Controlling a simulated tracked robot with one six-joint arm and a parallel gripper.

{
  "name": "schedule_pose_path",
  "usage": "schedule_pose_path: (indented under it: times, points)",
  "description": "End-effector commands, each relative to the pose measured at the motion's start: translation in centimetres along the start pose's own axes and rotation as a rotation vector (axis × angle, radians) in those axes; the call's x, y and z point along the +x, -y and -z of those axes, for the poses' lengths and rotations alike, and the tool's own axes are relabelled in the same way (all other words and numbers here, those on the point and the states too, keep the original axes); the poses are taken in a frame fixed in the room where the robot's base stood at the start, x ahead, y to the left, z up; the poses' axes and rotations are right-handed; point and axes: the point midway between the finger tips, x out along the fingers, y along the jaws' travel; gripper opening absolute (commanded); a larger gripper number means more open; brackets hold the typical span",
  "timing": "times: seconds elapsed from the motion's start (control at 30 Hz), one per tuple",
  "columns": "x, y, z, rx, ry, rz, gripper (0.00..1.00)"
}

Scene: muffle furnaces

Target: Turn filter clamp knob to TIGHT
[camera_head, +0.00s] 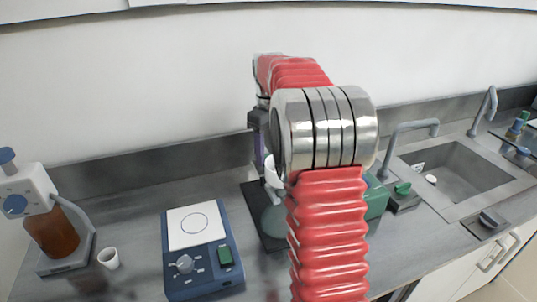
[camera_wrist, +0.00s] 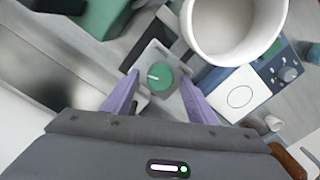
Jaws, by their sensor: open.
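The clamp knob (camera_wrist: 160,77) is a round green disc with a white pointer line towards the left of the wrist view. It sits on a pale grey plate (camera_wrist: 151,52). My gripper (camera_wrist: 160,79) is open, with a purple finger on either side of the knob; I cannot tell whether they touch it. The white round filter funnel (camera_wrist: 237,28) stands just beyond the knob to the upper right. In the head view my red arm hides the knob and most of the gripper; part of the funnel (camera_head: 270,171) shows beside the arm.
A blue hotplate (camera_head: 202,251), a small cup (camera_head: 108,258) and a bottle unit (camera_head: 50,228) stand to the left. A green box (camera_head: 376,199), a small block with a green knob (camera_head: 403,189) and a sink (camera_head: 455,172) are to the right.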

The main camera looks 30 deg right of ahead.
Motion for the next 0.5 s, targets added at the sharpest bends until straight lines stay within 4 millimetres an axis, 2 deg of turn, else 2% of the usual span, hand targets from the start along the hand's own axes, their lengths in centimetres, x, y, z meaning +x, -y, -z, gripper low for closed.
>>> schedule_pose_path:
  times: [0.17,0.43,0.5]
  points:
    - [1.19,0.02,-0.02,0.000,0.000,0.000,0.53]
    - [1.31,0.01,-0.01,0.000,0.000,0.000,0.53]
    - [1.31,0.01,-0.01,0.000,0.000,0.000,0.49]
